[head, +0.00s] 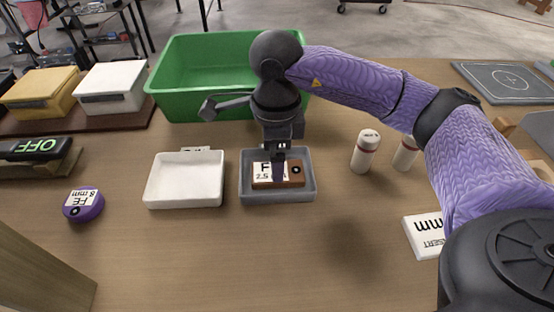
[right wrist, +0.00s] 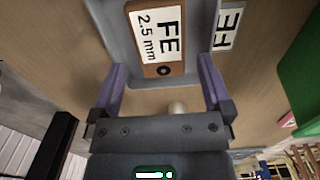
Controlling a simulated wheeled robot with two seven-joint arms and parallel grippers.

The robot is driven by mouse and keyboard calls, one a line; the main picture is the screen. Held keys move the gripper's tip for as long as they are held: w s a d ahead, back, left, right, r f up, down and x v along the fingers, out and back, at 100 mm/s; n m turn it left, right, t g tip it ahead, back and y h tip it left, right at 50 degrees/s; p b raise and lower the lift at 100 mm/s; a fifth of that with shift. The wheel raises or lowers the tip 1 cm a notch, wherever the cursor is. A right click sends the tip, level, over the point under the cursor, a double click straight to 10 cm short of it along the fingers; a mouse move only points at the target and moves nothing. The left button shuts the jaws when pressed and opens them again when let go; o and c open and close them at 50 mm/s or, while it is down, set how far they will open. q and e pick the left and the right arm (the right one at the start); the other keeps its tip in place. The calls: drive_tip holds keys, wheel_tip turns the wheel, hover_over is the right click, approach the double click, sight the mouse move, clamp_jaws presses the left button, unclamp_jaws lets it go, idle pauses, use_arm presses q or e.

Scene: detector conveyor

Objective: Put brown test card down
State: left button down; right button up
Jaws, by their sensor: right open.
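The brown test card (head: 296,178), with a white label reading FE 2.5 mm, lies flat in the grey tray (head: 244,192). It also shows in the right wrist view (right wrist: 176,28), inside the tray's grey rim. My right gripper (head: 280,170) is just above the card and hides part of its label in the head view. In the right wrist view, its two purple fingers (right wrist: 161,72) stand apart with nothing gripped between them. The card lies beyond the fingertips there. My left gripper is not in view.
A white tray (head: 150,199) stands left of the grey one, and a green bin (head: 172,104) behind them. A purple puck (head: 84,206) lies at the left. White bottles (head: 366,152) and a white card (head: 424,236) are at the right. The front middle table is clear.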

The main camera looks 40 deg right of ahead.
wheel_tip(320, 180, up, 8)
drive_tip(key=p, duration=0.2)
drive_tip(key=shift+r, duration=0.2)
